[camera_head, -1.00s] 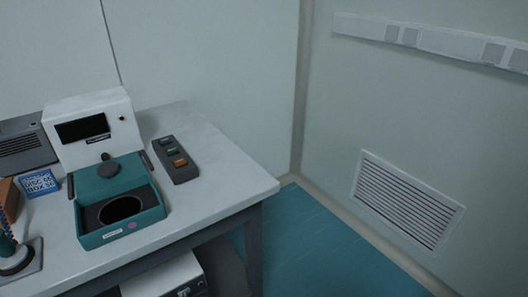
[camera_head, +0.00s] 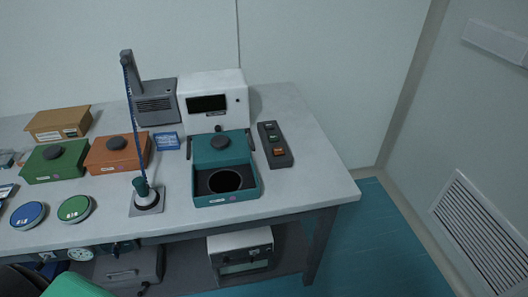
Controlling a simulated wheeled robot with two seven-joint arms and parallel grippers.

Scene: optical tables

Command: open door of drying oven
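No part in view is clearly marked as the drying oven. A white box-shaped device (camera_head: 240,250) with a front window and a knob stands on the shelf under the table; it may be the oven, and its front looks shut. A grey case (camera_head: 130,268) with a front handle sits left of it on the same shelf, its front also looking shut. Neither of my grippers is in view.
The table (camera_head: 325,185) carries a white-and-teal instrument (camera_head: 212,92), a button panel (camera_head: 274,145), a stand (camera_head: 146,196), green (camera_head: 52,163) and orange (camera_head: 117,154) boxes, and round discs. Teal floor (camera_head: 370,250) at right is clear.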

